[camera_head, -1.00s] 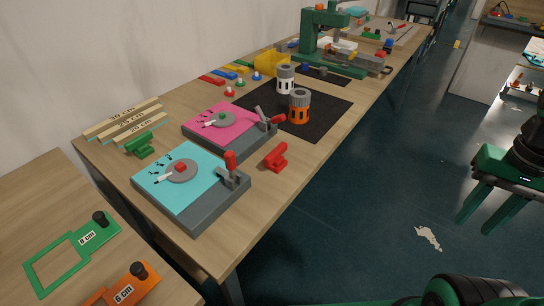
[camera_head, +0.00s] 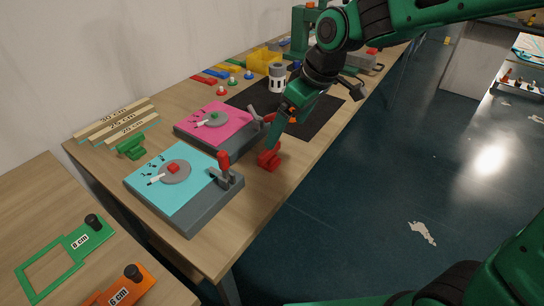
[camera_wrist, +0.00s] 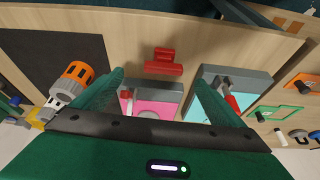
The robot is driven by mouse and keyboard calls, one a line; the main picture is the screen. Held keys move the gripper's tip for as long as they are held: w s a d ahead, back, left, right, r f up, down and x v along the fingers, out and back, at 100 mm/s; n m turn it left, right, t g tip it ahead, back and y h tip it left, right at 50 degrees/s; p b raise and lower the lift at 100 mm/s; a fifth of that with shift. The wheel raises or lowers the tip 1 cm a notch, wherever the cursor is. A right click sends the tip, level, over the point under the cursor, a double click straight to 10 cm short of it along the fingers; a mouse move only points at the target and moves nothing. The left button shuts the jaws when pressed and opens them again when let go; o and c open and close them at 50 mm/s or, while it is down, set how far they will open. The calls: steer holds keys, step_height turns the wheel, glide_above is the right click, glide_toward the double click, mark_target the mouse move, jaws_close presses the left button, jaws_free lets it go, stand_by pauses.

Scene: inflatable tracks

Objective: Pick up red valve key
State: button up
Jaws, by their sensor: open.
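The red valve key (camera_head: 269,160) lies on the wooden workbench, near its front edge and to the right of the pink and cyan boxes. It also shows in the wrist view (camera_wrist: 163,62), just beyond the fingertips and roughly centred between them. My gripper (camera_head: 273,146) points down close above the key in the head view and partly covers its top. In the wrist view my gripper (camera_wrist: 160,76) has its two green fingers spread wide with nothing between them. I cannot tell whether a finger touches the key.
The cyan box (camera_head: 172,182) and the pink box (camera_head: 213,127), each with a red-handled lever, stand close by. A green key (camera_head: 131,148) lies to the left. A black mat (camera_head: 315,115) and an orange-and-grey cylinder (camera_wrist: 73,83) are on the other side.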

glide_above(269, 157)
steer(key=d, duration=0.2)
steer(key=f, duration=0.4)
steer(key=shift+w+a+f, duration=0.15)
steer(key=shift+a+f, duration=0.05)
steer(key=shift+x, duration=3)
steer(key=shift+w+d, duration=0.1)
steer(key=c, duration=1.2)
